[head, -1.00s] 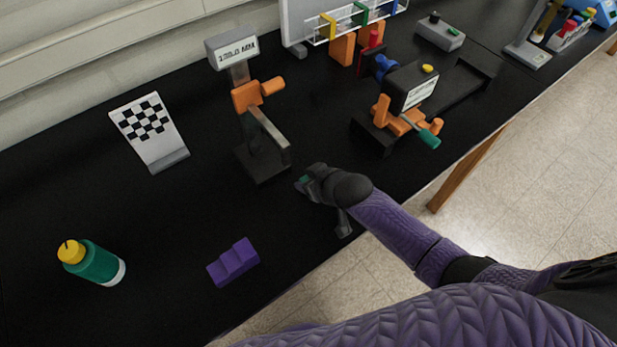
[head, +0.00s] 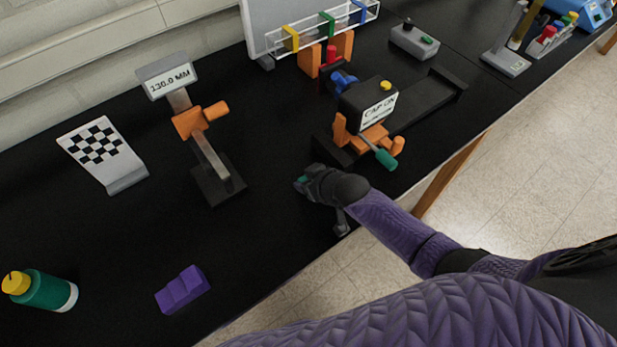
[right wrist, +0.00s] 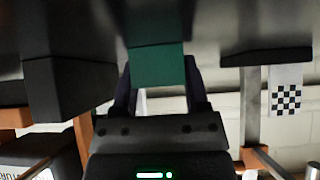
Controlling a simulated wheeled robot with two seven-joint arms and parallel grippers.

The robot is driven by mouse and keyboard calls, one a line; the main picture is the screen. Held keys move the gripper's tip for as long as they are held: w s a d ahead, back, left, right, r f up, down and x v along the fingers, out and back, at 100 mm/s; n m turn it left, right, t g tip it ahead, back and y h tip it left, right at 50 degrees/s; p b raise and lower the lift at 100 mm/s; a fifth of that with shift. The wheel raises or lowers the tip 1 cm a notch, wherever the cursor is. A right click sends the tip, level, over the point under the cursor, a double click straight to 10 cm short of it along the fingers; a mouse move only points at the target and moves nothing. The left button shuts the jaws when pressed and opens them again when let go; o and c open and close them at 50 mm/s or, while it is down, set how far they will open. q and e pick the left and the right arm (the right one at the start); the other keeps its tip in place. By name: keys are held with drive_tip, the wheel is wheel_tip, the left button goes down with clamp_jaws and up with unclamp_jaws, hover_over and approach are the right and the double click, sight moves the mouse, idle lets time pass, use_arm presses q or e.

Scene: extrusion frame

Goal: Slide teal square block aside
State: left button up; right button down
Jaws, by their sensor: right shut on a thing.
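The teal square block (right wrist: 157,66) is between the two fingers of my right gripper (right wrist: 160,88) in the right wrist view, and the fingers are shut on it. In the head view only a small teal edge of the block (head: 301,180) shows at the tip of my right gripper (head: 306,184). The rest is hidden by the gripper. The block is at or just over the black table; I cannot tell if it touches. My left gripper is not in view.
The black table (head: 110,232) holds a gauge stand (head: 222,180) left of my gripper and an orange and black fixture (head: 366,105) beyond it. The near table edge is close.

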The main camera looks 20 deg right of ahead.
drive_tip(key=shift+d, duration=0.1)
unclamp_jaws()
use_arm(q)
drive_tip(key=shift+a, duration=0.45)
use_arm(e)
drive_tip(key=shift+s+r, duration=0.2)
drive_tip(key=shift+r, duration=0.1)
drive_tip(key=p+v, duration=0.4)
drive_tip(key=v, duration=0.4)
drive_tip(key=shift+r, duration=0.1)
drive_tip(key=shift+s+d+r, duration=0.15)
drive_tip(key=shift+s+r, duration=0.15)
drive_tip(key=shift+s, duration=0.2)
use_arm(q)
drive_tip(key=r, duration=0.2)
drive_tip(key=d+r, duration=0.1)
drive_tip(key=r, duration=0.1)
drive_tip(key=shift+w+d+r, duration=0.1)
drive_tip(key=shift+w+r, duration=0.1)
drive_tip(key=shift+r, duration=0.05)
